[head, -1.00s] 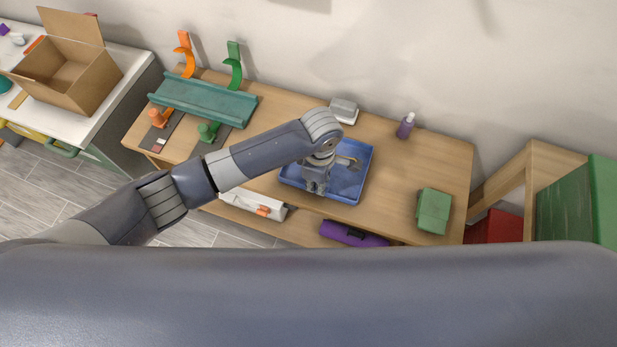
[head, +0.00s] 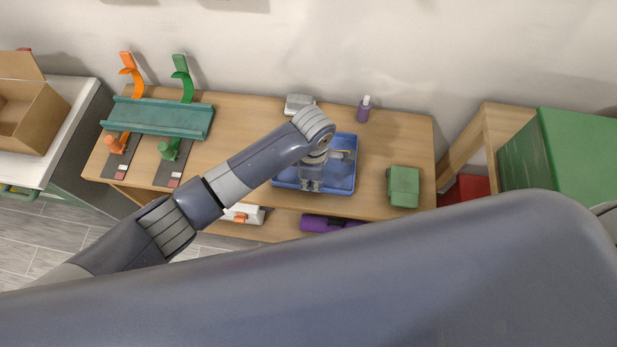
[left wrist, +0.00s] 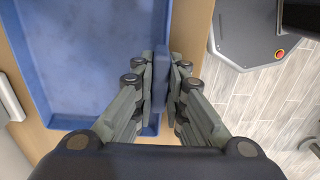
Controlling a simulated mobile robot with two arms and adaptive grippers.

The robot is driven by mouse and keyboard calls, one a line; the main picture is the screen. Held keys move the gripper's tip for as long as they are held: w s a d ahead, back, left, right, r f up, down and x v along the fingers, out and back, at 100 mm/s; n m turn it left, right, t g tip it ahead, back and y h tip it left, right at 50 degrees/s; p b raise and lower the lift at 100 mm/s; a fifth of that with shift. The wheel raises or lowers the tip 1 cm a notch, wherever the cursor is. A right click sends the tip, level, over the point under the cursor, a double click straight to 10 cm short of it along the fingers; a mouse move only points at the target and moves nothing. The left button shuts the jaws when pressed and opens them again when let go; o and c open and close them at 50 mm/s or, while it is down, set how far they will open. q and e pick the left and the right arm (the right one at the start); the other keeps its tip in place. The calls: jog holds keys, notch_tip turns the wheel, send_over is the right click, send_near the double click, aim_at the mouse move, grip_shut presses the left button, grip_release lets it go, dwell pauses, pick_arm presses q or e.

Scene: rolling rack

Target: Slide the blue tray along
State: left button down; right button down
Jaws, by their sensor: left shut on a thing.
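The blue tray (head: 346,180) lies on the wooden table top (head: 240,150), near its front edge and right of the middle. My left gripper (head: 312,184) is over the tray's front side. In the left wrist view, my left gripper (left wrist: 160,80) is shut on the tray's wall, with a finger on each side of it. The tray's visible floor (left wrist: 85,60) is empty there. The arm and hand hide part of the tray in the head view. My right gripper is not in view.
A green box (head: 403,186) stands right of the tray with a bare gap between. A purple bottle (head: 363,111) and a grey device (head: 299,104) stand behind it. A teal channel (head: 160,117) is at the left. A purple roll (head: 322,223) lies on the lower shelf.

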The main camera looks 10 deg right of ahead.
pick_arm(q)
jog(key=c, duration=1.6)
grip_release()
jog(key=shift+o, duration=0.2)
